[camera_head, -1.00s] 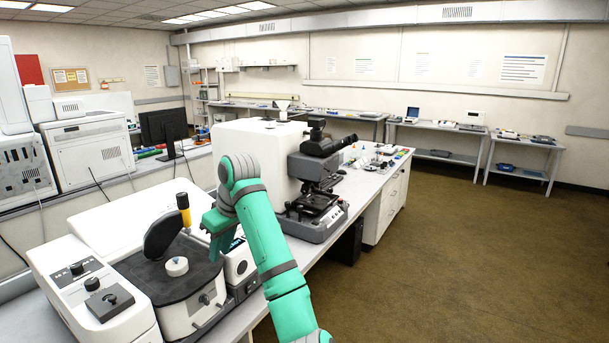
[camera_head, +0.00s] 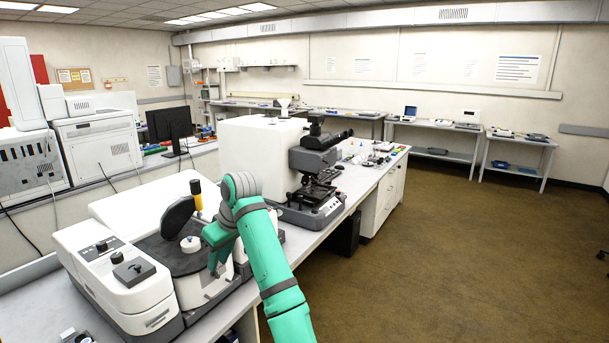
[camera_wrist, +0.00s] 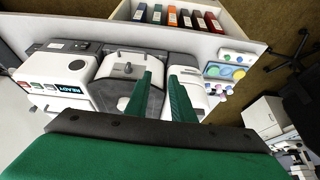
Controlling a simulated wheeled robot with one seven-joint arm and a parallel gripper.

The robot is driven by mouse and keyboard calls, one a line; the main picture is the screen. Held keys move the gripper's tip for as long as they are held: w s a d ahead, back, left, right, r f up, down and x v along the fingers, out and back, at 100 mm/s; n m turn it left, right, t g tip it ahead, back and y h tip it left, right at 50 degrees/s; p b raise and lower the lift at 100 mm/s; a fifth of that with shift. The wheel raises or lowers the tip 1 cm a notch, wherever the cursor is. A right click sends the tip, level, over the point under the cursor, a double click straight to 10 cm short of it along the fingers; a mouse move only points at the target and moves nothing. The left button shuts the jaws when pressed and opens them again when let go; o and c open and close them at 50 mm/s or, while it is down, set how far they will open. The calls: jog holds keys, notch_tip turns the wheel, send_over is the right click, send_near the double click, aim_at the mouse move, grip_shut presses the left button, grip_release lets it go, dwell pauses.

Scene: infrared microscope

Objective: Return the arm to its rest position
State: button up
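My green arm (camera_head: 262,250) reaches up from the bottom of the head view and bends down over the bench. My gripper (camera_head: 216,262) hangs beside the front of the white instrument with the dark round plate. In the wrist view my gripper's two green fingers (camera_wrist: 164,98) stand apart with nothing between them.
The infrared microscope (camera_head: 318,180) stands behind my arm on the bench.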

jog(key=s+a+f+m+t+y, duration=0.1)
jog(key=s+a+f+m+y, duration=0.1)
jog(key=f, duration=1)
jog(key=s+a+f+m+t+y, duration=0.1)
jog(key=s+a+f+t, duration=0.1)
jog(key=f, duration=1)
jog(key=s+d+f+m+t, duration=0.2)
jog(key=s+d+f+m, duration=0.1)
jog(key=s+f, duration=0.45)
jog(key=s+d+f+m+t, duration=0.2)
jog(key=s+d+f, duration=0.1)
jog(key=s+f, duration=0.4)
jog(key=s+d+f+m+t+h, duration=0.1)
jog(key=s+d+m+t+h, duration=0.1)
jog(key=s+d, duration=0.65)
jog(key=s+d+f+m+t+h, duration=0.1)
jog(key=s+d+m+h, duration=0.2)
jog(key=s, duration=1)
jog(key=s+d+r+n+t+h, duration=0.1)
jog(key=s+d+r, duration=0.3)
jog(key=s+r, duration=0.3)
jog(key=s+d+r+t+h, duration=0.1)
jog(key=s+d+r, duration=0.4)
jog(key=s, duration=0.5)
notch_tip(320, 180, up, 2)
jog(key=shift+s+d+r+n+t, duration=0.15)
jog(key=shift+r+n+t, duration=0.05)
jog(key=shift+n+t, duration=0.2)
